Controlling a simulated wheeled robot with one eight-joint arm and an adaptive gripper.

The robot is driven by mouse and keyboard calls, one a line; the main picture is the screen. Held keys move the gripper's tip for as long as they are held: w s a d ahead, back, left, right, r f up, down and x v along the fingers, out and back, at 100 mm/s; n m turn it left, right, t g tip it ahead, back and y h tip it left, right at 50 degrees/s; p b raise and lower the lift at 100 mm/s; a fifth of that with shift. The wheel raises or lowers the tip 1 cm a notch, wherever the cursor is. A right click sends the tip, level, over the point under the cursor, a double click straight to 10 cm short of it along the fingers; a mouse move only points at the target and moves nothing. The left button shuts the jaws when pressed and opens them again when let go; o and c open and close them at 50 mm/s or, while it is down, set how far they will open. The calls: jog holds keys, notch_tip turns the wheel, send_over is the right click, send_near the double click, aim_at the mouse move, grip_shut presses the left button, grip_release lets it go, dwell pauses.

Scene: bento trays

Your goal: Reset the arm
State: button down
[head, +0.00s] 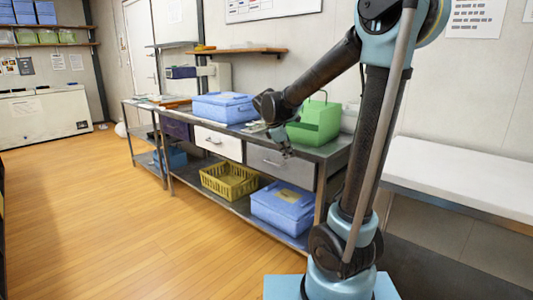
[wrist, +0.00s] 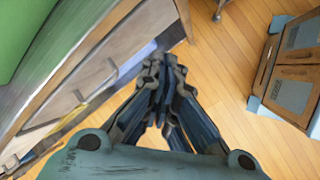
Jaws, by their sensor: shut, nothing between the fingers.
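My gripper (head: 283,143) hangs at the end of my arm, in front of the front edge of the metal workbench (head: 338,149) in the head view. In the wrist view my gripper (wrist: 163,75) points away from the camera with its fingertips together. It is shut and empty. Wooden floor shows beyond the fingers, and the bench's drawer fronts lie to their left.
A green caddy (head: 315,122) and a blue lidded box (head: 222,107) stand on the bench. A yellow basket (head: 229,181) and another blue box (head: 283,206) sit on its lower shelf. A white table (head: 465,177) is at the right. The floor (head: 90,210) at left is clear.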

jog(key=s+d+f+m+y, duration=0.1)
jog(key=s+d+f+m, duration=0.2)
jog(key=s, duration=0.6)
jog(key=s+d+f+m+g+y, duration=0.1)
jog(key=s+d+f+m, duration=0.3)
jog(key=s+m, duration=0.4)
jog(key=s+d+f+m+y, duration=0.2)
jog(key=s+d+f+m, duration=0.1)
jog(key=s, duration=0.9)
jog(key=shift+d+f+m, duration=0.2)
jog(key=shift+f+m, duration=0.4)
jog(key=shift+m, duration=0.8)
